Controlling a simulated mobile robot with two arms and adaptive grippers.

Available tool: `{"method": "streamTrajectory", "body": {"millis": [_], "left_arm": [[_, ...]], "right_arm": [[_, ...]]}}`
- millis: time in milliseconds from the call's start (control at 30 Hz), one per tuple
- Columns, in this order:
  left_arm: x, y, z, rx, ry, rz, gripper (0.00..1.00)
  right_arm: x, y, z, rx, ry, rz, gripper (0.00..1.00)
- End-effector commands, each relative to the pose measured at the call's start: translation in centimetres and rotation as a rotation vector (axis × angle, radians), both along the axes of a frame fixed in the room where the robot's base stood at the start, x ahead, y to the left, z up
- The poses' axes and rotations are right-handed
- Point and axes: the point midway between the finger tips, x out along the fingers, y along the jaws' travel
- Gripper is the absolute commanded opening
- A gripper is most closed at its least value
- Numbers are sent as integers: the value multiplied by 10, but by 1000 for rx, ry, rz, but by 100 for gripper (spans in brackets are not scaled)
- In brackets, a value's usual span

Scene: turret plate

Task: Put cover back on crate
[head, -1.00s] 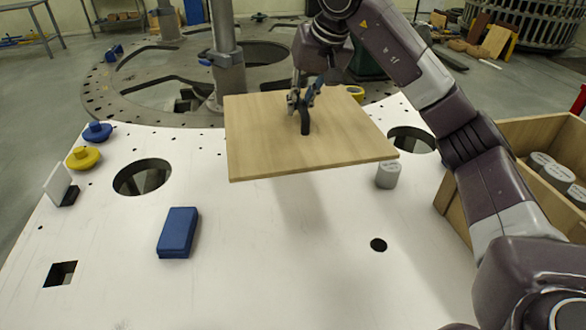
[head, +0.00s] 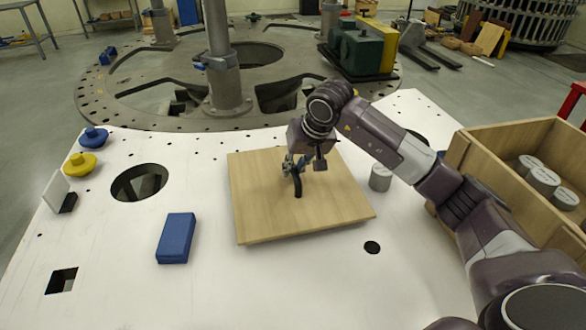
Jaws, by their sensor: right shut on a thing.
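The cover is a square light-wood board (head: 270,217) with a dark upright handle in its middle. My right gripper (head: 297,175) is shut on that handle. The board is at or just above the white plate; I cannot tell whether it touches. The wooden crate (head: 487,140) stands open at the right, with several grey cylinders (head: 543,178) inside. The near part of the crate is hidden behind my right arm. My left gripper is not in view.
One grey cylinder (head: 380,178) stands on the white plate (head: 310,290) just right of the board. A blue block (head: 175,238) lies to the left. Yellow (head: 80,165) and blue (head: 94,138) knobs sit at the left edge. The plate has several holes. Its front is clear.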

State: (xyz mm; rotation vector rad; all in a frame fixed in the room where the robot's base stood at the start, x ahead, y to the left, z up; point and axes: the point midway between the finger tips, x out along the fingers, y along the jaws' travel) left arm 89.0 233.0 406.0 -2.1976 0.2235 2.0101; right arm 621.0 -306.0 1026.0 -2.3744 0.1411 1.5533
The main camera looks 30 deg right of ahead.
Motion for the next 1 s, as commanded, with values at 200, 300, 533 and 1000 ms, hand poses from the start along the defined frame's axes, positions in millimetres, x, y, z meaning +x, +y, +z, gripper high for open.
{"method": "streamTrajectory", "body": {"millis": [200,300,533,1000], "left_arm": [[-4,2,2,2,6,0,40],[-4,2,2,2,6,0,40],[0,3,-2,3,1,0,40],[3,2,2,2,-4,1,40]], "right_arm": [[2,-1,-6,1,-9,-2,0],[2,-1,-6,1,-9,-2,0],[0,-1,-13,-1,-3,-1,13],[0,0,-9,0,-2,-1,30]]}}
